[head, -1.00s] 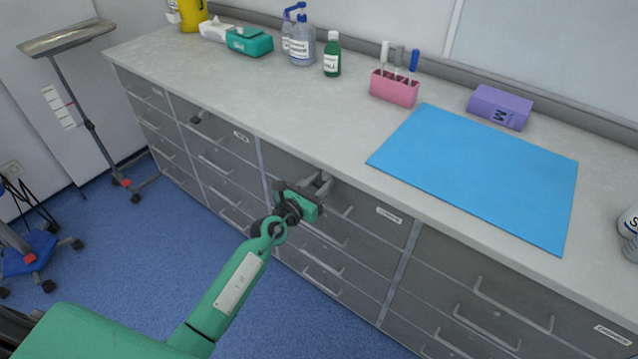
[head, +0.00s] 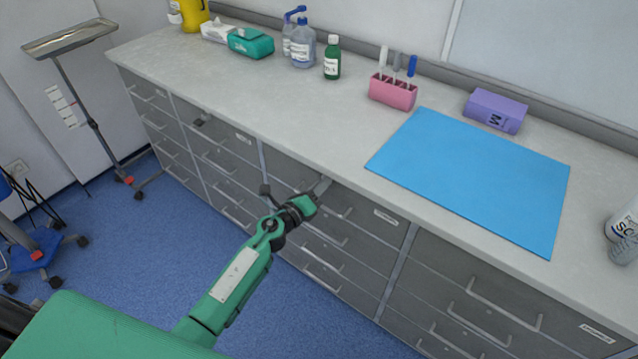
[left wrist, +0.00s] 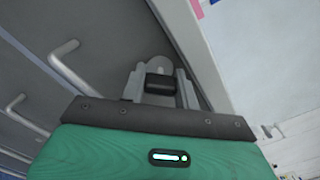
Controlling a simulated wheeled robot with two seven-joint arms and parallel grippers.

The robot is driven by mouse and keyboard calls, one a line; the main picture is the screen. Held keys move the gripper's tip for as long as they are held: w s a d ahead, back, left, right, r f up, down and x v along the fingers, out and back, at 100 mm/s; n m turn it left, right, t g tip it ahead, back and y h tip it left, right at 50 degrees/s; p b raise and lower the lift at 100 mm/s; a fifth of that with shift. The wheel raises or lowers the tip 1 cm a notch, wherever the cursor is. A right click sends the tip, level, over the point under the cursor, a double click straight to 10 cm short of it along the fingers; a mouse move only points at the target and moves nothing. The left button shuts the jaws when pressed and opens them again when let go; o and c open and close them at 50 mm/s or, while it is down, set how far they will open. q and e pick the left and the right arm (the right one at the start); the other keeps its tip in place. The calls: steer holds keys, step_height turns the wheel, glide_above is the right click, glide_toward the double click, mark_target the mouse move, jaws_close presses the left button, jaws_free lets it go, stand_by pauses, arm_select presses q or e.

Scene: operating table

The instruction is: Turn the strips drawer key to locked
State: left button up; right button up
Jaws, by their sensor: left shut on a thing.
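My left gripper (head: 322,187) is at the upper front of a grey drawer in the middle of the cabinet, just under the worktop edge. In the left wrist view its two grey fingers (left wrist: 161,88) are shut on a small black key (left wrist: 160,84). A round grey lock plate (left wrist: 158,65) shows just behind the key, against the drawer front. In the head view the gripper hides the key and lock. The drawer (head: 368,232) looks closed; its label (head: 385,217) is too small to read. My right gripper is not in view.
Another drawer to the left carries a similar black key (head: 200,122). Bar handles (head: 325,233) stick out from the drawers. The worktop (head: 300,120) overhangs above, with a blue mat (head: 475,180) and a pink holder (head: 392,92).

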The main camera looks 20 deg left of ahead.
arm_select(q)
steer(key=shift+n, duration=0.5)
steer(key=shift+n+p, duration=0.45)
steer(key=shift+n, duration=0.45)
steer(key=n+p, duration=0.1)
steer(key=n, duration=0.2)
steer(key=shift+n, duration=0.5)
steer(key=shift+n+p, duration=0.3)
steer(key=shift+n, duration=0.5)
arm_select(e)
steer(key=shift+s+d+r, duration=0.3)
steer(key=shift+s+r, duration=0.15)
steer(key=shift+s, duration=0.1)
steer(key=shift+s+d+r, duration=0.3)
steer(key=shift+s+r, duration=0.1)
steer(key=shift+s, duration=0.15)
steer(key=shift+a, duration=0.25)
arm_select(q)
steer(key=o, duration=1)
steer(key=shift+f, duration=0.1)
